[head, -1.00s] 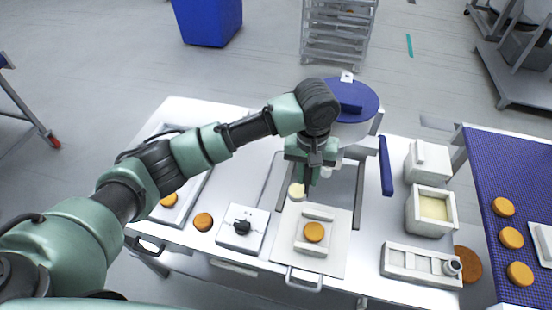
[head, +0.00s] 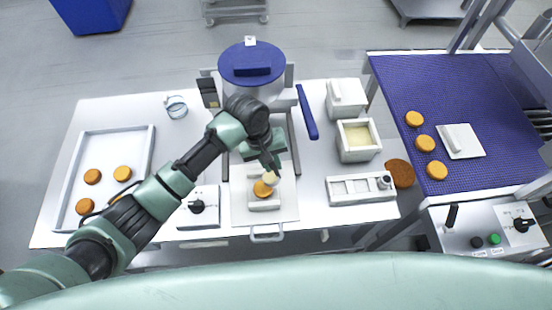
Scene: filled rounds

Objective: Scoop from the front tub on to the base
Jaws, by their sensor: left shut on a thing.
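My left gripper (head: 265,158) is above the white board and shut on what looks like the scoop, whose handle is mostly hidden by the jaws. A pale cream-coloured round end or load (head: 270,178) shows just below the gripper. The base, an orange-brown round (head: 262,190), sits in a white holder (head: 265,205) on the board. The pale end overlaps the base's upper right edge in the picture; I cannot tell whether they touch. The front tub (head: 359,153) is open, with pale yellow filling inside, to the right. My right gripper is out of view.
A lidded white tub (head: 346,99) stands behind the front tub. A blue bar (head: 308,112) and a blue-lidded machine (head: 252,65) are close to my arm. A slotted white rack (head: 360,190) lies at the right. A tray (head: 140,140) with orange rounds is at the left.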

